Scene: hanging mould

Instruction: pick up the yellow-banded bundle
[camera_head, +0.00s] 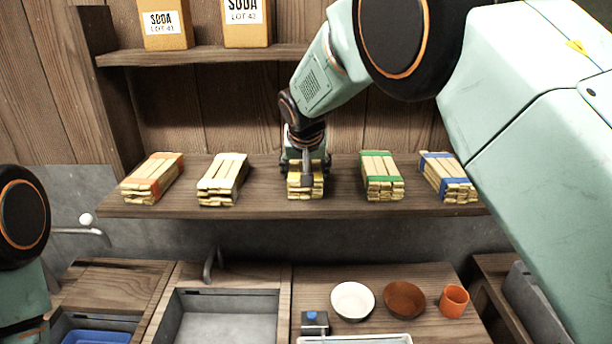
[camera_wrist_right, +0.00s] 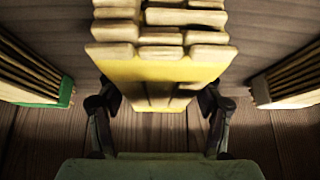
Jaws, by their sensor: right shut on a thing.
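The yellow-banded bundle (camera_head: 305,187) of pale wooden sticks is at the middle of the lower wall shelf. My right gripper (camera_head: 305,172) comes down over it from above and is shut on it. In the right wrist view the bundle's yellow band (camera_wrist_right: 155,70) fills the middle, with the right gripper's fingers (camera_wrist_right: 158,115) on either side of it. I cannot tell whether the bundle is clear of the shelf. My left gripper is out of view; only part of my left arm shows at the left edge.
On the shelf (camera_head: 270,205) lie an orange-banded bundle (camera_head: 152,178), a white-banded bundle (camera_head: 222,179), a green-banded bundle (camera_head: 381,177) and a blue-banded bundle (camera_head: 448,177). Soda boxes (camera_head: 165,24) stand on the upper shelf. Below are a sink (camera_head: 222,310), bowls (camera_head: 352,300) and an orange cup (camera_head: 454,301).

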